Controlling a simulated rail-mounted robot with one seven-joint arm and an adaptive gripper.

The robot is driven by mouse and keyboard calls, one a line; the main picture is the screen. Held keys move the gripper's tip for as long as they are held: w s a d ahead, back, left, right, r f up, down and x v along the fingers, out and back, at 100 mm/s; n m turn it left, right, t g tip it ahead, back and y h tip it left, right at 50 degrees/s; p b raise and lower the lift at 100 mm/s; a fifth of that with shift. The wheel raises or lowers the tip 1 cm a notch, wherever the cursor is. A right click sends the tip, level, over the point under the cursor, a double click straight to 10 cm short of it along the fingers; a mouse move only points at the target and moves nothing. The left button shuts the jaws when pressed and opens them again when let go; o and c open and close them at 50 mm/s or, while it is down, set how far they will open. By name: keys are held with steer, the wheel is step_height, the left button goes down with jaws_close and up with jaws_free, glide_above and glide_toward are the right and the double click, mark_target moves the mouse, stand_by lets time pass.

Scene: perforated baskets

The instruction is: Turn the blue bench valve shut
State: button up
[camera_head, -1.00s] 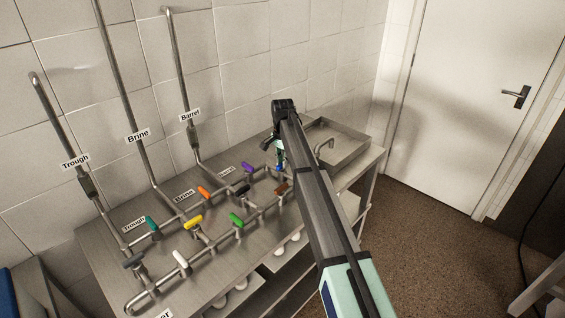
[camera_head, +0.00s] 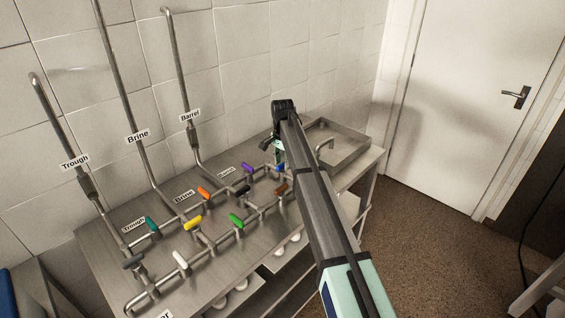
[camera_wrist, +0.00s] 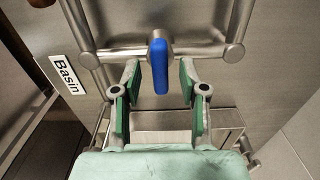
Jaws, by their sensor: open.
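The blue valve handle (camera_wrist: 158,68) shows in the wrist view on a horizontal steel pipe, its lever pointing down the picture, nearly square to the pipe. My gripper (camera_wrist: 159,72) is open, with its green-padded fingers on either side of the blue lever. Gaps show between the lever and both pads, so nothing is gripped. In the head view a small bit of the blue handle (camera_head: 281,168) shows beside my gripper (camera_head: 278,162), with my arm hiding most of that spot.
A "Basin" label (camera_wrist: 67,75) is left of the pipe. Several coloured valves stand nearby, including purple (camera_head: 248,168), brown (camera_head: 281,189) and black (camera_head: 241,189) ones. A steel basin (camera_head: 345,150) with a tap is at the bench's right end.

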mark_target(283, 163)
step_height(283, 163, up, 12)
stand_by(0.6)
